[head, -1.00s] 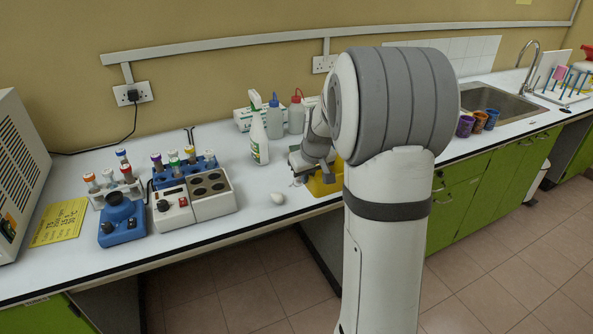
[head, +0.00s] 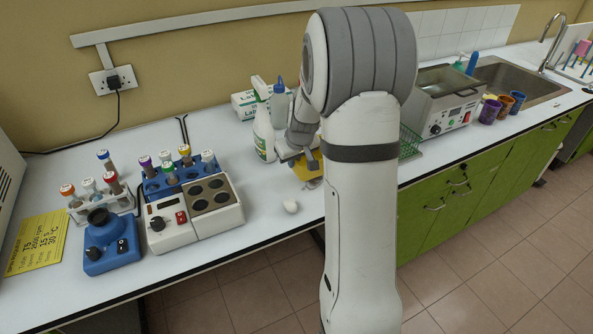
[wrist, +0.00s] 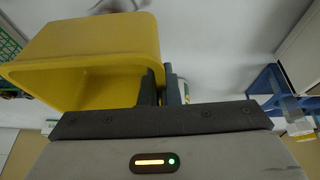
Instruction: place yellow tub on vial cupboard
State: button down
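The yellow tub (head: 307,171) shows only in part in the head view, at the counter beyond my arm, which hides much of it. In the wrist view the tub (wrist: 88,45) fills the upper left, with its open side showing. My gripper (wrist: 162,78) has its two fingers close together at the tub's right wall, one on each side of it, so it is shut on that wall. In the head view my gripper (head: 301,158) is just above the tub. I cannot pick out a vial cupboard in these views.
A spray bottle (head: 263,133) stands close left of my gripper. A heater block (head: 195,212), tube racks and a blue device (head: 110,240) are left. A water bath (head: 445,102) and cups are right. Green cupboards (head: 470,195) run below.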

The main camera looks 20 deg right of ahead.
aim_at(295, 172)
jog(key=f, duration=0.4)
jog(key=shift+d+f, duration=0.15)
jog(key=shift+d, duration=0.05)
jog(key=shift+s, duration=0.1)
jog(key=c, duration=2.1)
grip_release()
jog(key=shift+f, duration=0.1)
jog(key=shift+c, duration=0.2)
jog(key=o, duration=0.5)
jog(key=shift+c, duration=0.2)
